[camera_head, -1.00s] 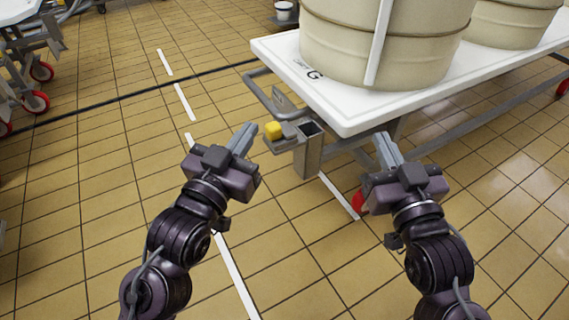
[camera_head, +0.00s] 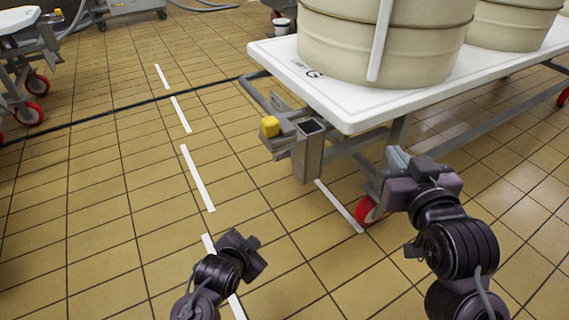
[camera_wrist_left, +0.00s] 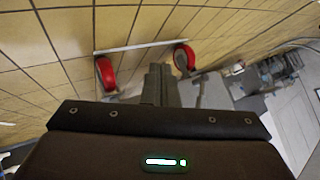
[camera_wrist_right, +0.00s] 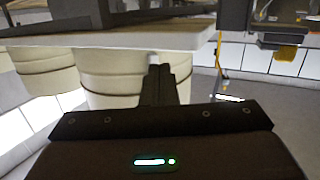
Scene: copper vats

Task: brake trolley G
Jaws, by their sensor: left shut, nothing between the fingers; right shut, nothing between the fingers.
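Trolley G (camera_head: 355,112) has a white top marked "G" and carries cream vats, at the upper right of the head view. At its near left corner, a metal bracket bears a yellow knob (camera_head: 270,126), beside a square post (camera_head: 308,155). A red caster wheel (camera_head: 367,211) shows under the trolley. My right gripper (camera_head: 396,158) is shut and empty, just in front of the trolley's near edge, right of the post. My left gripper (camera_head: 253,243) is low, well below the knob; its fingers show shut and empty in the left wrist view (camera_wrist_left: 160,85).
Another trolley (camera_head: 22,62) with red wheels stands at the far left. The floor left of trolley G is largely clear.

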